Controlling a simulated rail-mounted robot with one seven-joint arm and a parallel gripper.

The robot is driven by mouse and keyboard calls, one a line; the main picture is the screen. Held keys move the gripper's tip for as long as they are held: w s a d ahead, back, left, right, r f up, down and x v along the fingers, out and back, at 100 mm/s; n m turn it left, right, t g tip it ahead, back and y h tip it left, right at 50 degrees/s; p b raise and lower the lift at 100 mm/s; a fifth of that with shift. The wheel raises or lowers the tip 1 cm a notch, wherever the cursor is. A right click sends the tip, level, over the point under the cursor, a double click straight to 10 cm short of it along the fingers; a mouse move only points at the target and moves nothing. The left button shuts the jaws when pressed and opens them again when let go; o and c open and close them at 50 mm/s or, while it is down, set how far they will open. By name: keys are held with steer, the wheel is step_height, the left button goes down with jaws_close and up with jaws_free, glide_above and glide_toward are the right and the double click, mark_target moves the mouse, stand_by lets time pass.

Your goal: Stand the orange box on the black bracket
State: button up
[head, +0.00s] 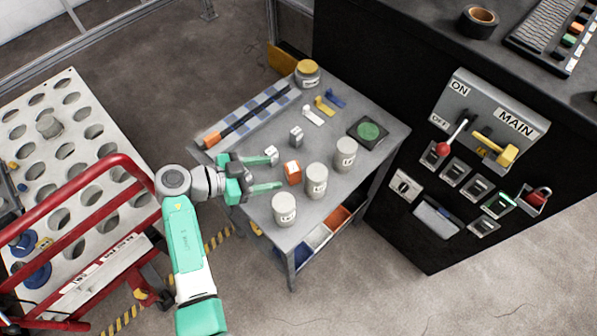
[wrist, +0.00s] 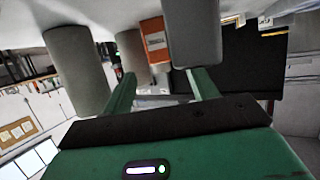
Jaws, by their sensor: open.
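The orange box (head: 292,173) stands on the grey table among the canisters, with a pale top. In the wrist view it shows upside down with a white label (wrist: 155,42), beyond the fingers. My gripper (head: 273,172) is open and low over the table's near left part. Its green fingers point toward the orange box, and the space between them looks empty. I cannot clearly pick out a black bracket; a long black strip (head: 247,118) lies along the table's left part, and a black square with a green disc (head: 367,131) lies at the right.
White canisters (head: 284,209), (head: 317,181) and (head: 345,154) stand along the near right side. A yellow-lidded jar (head: 307,73) is at the far corner. A dark cabinet with switches (head: 470,160) borders the right.

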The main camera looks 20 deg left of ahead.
mark_target(286, 169)
steer(key=x, duration=0.5)
steer(key=shift+w+r+b, duration=0.1)
steer(key=shift+b, duration=0.3)
steer(key=c, duration=1.2)
step_height(286, 169, up, 18)
steer(key=p, duration=0.4)
